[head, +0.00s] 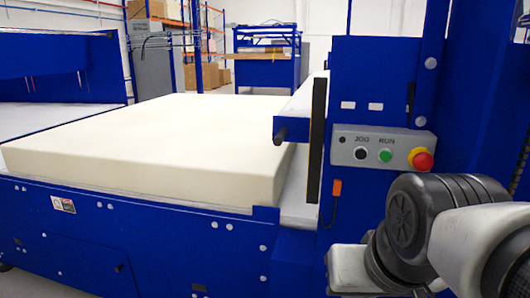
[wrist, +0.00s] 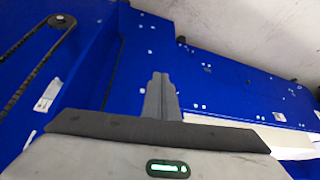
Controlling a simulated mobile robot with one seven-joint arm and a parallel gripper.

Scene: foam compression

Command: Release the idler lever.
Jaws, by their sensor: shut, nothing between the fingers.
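My gripper (wrist: 161,78) shows in the wrist view with its two grey fingers together and nothing between them. The fingers point at the blue machine side and I see no contact with it. A dark chain loop (wrist: 38,72) runs around a round end at the upper left of the wrist view, left of the fingers. I cannot make out the idler lever for sure in either view. A small orange-ended part (head: 337,187) hangs on the blue column in the head view; I cannot tell whether it is a lever. The gripper is out of the head view.
A cream foam block (head: 150,145) lies on the machine bed. A control box (head: 381,147) with black and green buttons and a red stop button (head: 422,161) sits on the blue column. My arm is close to the column at the lower right. Shelving stands behind.

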